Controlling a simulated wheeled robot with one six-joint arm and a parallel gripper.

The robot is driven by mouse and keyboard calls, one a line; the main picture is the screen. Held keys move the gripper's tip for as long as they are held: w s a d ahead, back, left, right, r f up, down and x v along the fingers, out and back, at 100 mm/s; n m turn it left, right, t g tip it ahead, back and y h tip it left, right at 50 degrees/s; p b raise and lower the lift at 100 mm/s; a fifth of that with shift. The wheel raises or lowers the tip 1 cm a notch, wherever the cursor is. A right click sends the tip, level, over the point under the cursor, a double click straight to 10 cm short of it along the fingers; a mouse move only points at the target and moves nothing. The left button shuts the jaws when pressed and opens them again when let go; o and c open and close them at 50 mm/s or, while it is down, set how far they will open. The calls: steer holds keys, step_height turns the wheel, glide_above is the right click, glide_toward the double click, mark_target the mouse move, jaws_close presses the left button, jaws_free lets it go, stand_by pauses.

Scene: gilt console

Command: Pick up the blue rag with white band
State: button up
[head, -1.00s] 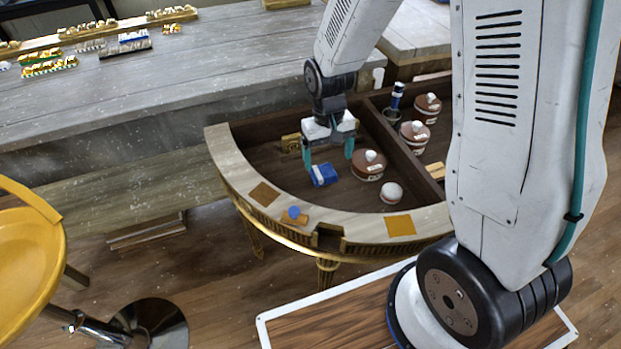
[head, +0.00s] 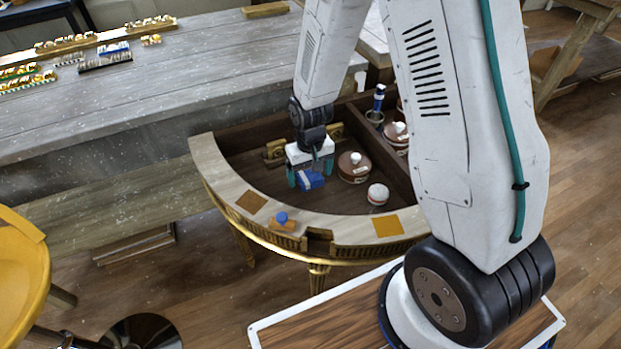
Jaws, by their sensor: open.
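The blue rag with white band (head: 311,181) lies in the left compartment of the half-round gilt console (head: 222,180), on its dark sunken floor. My gripper (head: 309,177) points down right at the rag. Its teal fingers are open, one at the rag's left and the other behind it to the right. The fingers partly cover the rag's edges. I cannot tell whether they touch it.
A brown lidded pot (head: 354,167) and a white-topped round jar (head: 378,194) stand close to the right of the rag. A dark divider wall (head: 385,152) runs behind them. A blue knob-like piece (head: 281,218) sits on the front rim. Gilt pieces (head: 275,150) stand behind my gripper.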

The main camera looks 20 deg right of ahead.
mark_target(310, 176)
steer(key=c, duration=1.1)
step_height(310, 176, up, 10)
steer(key=shift+o, duration=0.6)
